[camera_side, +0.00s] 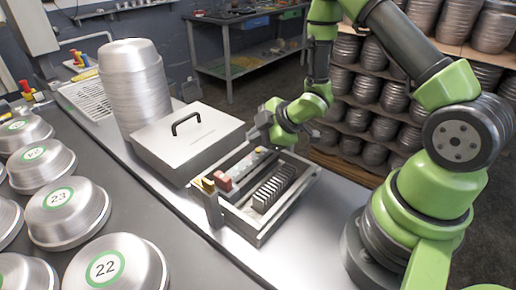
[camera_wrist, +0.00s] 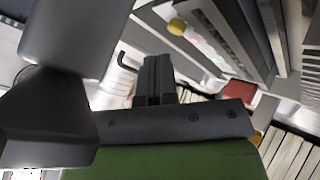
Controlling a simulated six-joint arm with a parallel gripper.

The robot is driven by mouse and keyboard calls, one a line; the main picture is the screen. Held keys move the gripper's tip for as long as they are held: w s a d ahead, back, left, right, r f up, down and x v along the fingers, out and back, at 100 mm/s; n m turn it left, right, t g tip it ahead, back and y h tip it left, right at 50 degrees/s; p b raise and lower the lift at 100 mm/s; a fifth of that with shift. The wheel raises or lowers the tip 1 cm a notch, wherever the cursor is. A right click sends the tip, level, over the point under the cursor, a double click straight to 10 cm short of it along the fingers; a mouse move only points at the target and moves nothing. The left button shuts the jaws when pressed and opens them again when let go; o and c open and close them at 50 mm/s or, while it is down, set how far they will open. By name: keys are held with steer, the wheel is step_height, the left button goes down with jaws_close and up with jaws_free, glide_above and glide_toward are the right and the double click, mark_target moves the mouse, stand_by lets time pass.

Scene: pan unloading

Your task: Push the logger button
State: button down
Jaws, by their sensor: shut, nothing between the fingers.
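A long grey device (camera_side: 247,165), which looks like the logger, lies in the open metal tray (camera_side: 262,236) in the side view. In the wrist view this device (camera_wrist: 222,32) is at the top, with a round yellow button (camera_wrist: 176,26) at one end and a pale panel beside it. My gripper (camera_side: 262,120) is above the tray's far end, apart from the device. In the wrist view my gripper's dark fingers (camera_wrist: 157,75) are together and empty, below and left of the yellow button. The exact gap to the button is unclear.
A closed metal box (camera_side: 186,143) with a black handle stands left of the tray. A tall pan stack (camera_side: 133,85) is behind it. A red block (camera_side: 223,182) and a row of upright plates (camera_side: 273,188) sit in the tray. Numbered pans (camera_side: 65,210) line the left.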

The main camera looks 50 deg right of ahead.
mark_target(258, 151)
step_height(258, 151, up, 6)
stand_by(0.8)
